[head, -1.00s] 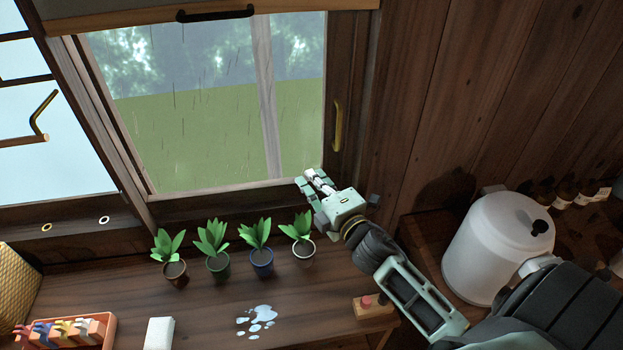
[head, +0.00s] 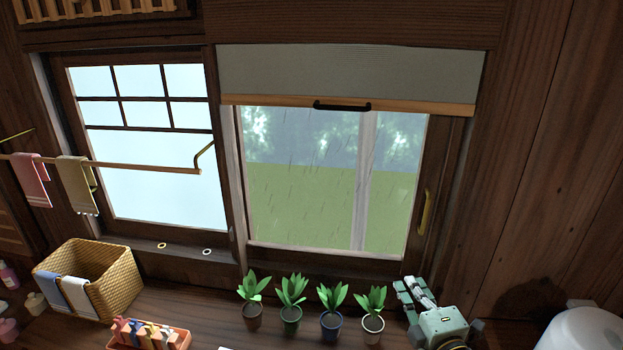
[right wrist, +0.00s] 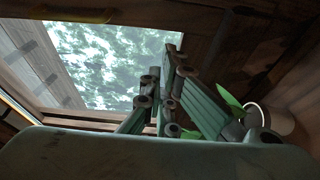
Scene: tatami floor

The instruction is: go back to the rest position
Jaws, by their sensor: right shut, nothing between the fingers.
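My right gripper (head: 418,292) is at the lower right of the head view, just right of the plant in the white pot (head: 372,322). It is shut and empty, apart from the plants. In the right wrist view its fingers (right wrist: 168,85) point toward the window, with a white pot (right wrist: 270,120) and green leaves to the right of them. My left gripper is not in view.
Several potted plants (head: 292,310) stand in a row on the wooden counter below the window (head: 330,190). A wicker basket (head: 112,285) and an orange tray (head: 178,338) are at left. A towel rail (head: 130,166) juts out at left. A white canister (head: 582,332) is at lower right.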

